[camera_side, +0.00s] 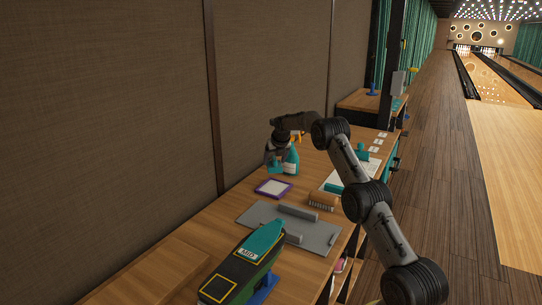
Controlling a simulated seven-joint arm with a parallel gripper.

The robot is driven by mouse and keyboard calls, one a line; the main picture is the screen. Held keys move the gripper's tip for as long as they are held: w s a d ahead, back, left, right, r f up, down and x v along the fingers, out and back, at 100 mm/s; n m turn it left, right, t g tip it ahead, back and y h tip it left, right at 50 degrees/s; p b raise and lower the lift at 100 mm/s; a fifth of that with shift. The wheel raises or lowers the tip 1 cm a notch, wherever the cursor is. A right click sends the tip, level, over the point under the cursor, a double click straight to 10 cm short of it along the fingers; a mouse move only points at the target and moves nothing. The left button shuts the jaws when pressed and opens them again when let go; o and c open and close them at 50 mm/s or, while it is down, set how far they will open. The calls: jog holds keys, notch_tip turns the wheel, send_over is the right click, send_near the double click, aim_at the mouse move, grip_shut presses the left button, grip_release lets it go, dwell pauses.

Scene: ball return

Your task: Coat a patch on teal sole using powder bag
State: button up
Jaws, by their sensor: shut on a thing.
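The shoe with the teal sole (263,238) lies sole up on a blue stand (264,288) at the front of the bench. The sole has a teal part, a white label and a dark part with yellow-outlined patches. My gripper (274,160) points down at the far side of the bench, well away from the sole. It is shut on a small teal thing, seemingly the powder bag (275,168). The fingers are small here, and their contact with the bag is hard to make out.
A teal spray bottle (291,163) stands just right of my gripper. A purple-framed white pad (273,188), a grey metal tray (312,234) and a brown brush (324,201) lie between gripper and shoe.

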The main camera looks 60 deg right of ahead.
jog(key=shift+f, duration=3.85)
jog(key=shift+f, duration=0.55)
jog(key=shift+r, duration=3.6)
